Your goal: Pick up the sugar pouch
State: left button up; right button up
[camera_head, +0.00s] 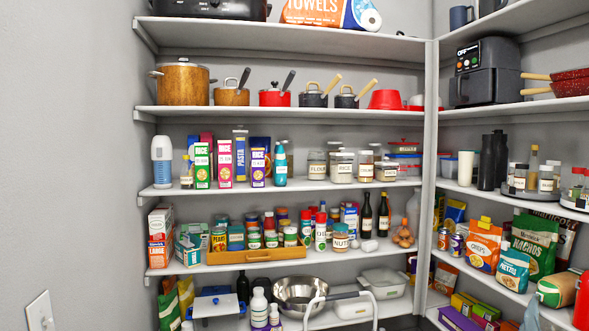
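I cannot make out a pouch labelled sugar. Several pouches stand on the right-hand shelves: an orange chips pouch (484,246), a green nachos pouch (536,240) and a teal and white pouch (513,269) with lettering too small to read. Green and yellow pouches (170,305) stand at the lower left, partly cut off by the bottom edge. Neither of my grippers shows in the head view.
Shelves line the back and right walls. A wooden tray (257,257) of jars, a steel bowl (299,291) and white bottles (259,305) crowd the lower back shelves. Pots (181,85) stand higher up. A plain wall with a switch (40,312) is at left.

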aim_at(279, 163)
jog(key=i+j, duration=0.65)
jog(key=z, duration=3.2)
jog(key=u, duration=2.75)
